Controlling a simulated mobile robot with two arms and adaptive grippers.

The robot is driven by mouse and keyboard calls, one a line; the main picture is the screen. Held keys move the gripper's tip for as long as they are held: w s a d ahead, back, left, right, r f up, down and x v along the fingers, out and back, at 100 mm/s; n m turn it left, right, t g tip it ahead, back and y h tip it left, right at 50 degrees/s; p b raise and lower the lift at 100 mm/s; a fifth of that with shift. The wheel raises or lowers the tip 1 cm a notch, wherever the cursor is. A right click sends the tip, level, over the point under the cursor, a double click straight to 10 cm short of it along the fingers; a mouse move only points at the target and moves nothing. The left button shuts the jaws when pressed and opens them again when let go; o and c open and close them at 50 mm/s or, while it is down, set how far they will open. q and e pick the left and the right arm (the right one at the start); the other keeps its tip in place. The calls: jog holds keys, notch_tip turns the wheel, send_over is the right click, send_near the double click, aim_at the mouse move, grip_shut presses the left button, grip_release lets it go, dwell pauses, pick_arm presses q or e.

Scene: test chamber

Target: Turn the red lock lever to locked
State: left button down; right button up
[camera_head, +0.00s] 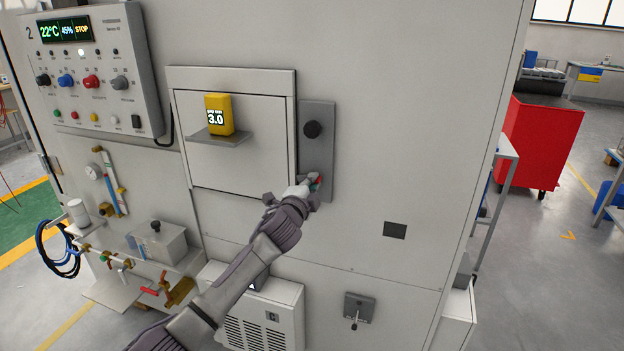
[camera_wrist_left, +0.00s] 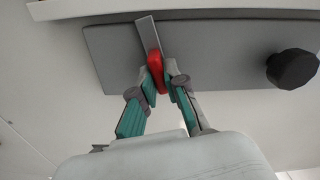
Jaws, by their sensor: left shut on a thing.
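The red lock lever (camera_wrist_left: 155,66) is on a grey plate (camera_head: 318,150) to the right of the chamber's closed door. In the left wrist view its red grip sits between the fingers of my left gripper (camera_wrist_left: 163,82), which is shut on it. A flat metal bar (camera_wrist_left: 147,32) extends from the red grip toward the door edge. In the head view my left gripper (camera_head: 312,186) is at the lower part of the plate and mostly hides the lever. My right gripper is not in view.
A black knob (camera_head: 313,129) sits higher on the same plate. A yellow device reading 3.0 (camera_head: 219,114) stands on a small shelf (camera_head: 217,138) at the door. A control panel (camera_head: 95,75) is at upper left. A red cart (camera_head: 541,140) stands at the right.

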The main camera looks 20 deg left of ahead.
pick_arm(q)
jog(key=shift+m+p, duration=0.4)
jog(key=shift+m, duration=0.9)
jog(key=shift+f, duration=0.1)
jog(key=c, duration=1.2)
grip_release()
jog(key=s, duration=1.2)
jog(key=shift+a, duration=0.2)
